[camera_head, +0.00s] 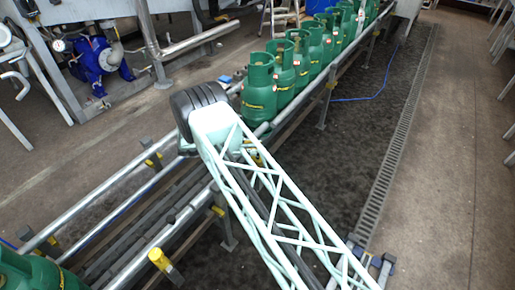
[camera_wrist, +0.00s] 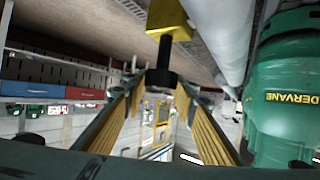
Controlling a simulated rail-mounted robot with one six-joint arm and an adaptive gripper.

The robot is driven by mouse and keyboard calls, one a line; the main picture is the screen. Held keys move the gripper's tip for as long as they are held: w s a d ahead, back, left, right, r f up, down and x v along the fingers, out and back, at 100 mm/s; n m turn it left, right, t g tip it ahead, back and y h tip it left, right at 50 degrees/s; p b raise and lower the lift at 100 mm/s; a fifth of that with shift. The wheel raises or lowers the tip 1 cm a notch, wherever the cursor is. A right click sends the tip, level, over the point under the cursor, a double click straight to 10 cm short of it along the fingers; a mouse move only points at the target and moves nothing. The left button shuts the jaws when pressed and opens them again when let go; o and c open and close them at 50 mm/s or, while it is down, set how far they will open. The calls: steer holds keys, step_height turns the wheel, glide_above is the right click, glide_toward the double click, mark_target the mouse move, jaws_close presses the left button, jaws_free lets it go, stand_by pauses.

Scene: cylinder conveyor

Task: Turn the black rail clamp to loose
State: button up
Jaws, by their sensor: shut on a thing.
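The black rail clamp (camera_wrist: 161,78) shows in the wrist view as a dark knob on a short black stem below a yellow block (camera_wrist: 168,20). My gripper (camera_wrist: 160,86) has its yellow-padded fingers on either side of the knob and is shut on it. Whether the clamp is loose or tight cannot be told. In the head view my arm covers the gripper and the held clamp.
A silver rail (camera_wrist: 220,35) runs close beside the clamp. A green cylinder (camera_wrist: 285,85) stands close at the right. In the head view several green cylinders (camera_head: 259,88) line the conveyor (camera_head: 125,190), and a yellow-capped bracket (camera_head: 160,260) sits on its near rail.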

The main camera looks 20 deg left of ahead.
steer(key=shift+d+m+g+h, duration=0.1)
steer(key=shift+m+g+h, duration=0.6)
steer(key=shift+m+g, duration=0.65)
steer(key=shift+m+g+h, duration=0.7)
steer(key=shift+m+g, duration=0.55)
steer(key=shift+g, duration=0.2)
stand_by(0.4)
steer(key=o, duration=0.9)
steer(key=shift+w, duration=0.1)
steer(key=shift+r, duration=0.25)
steer(key=shift+r, duration=4.75)
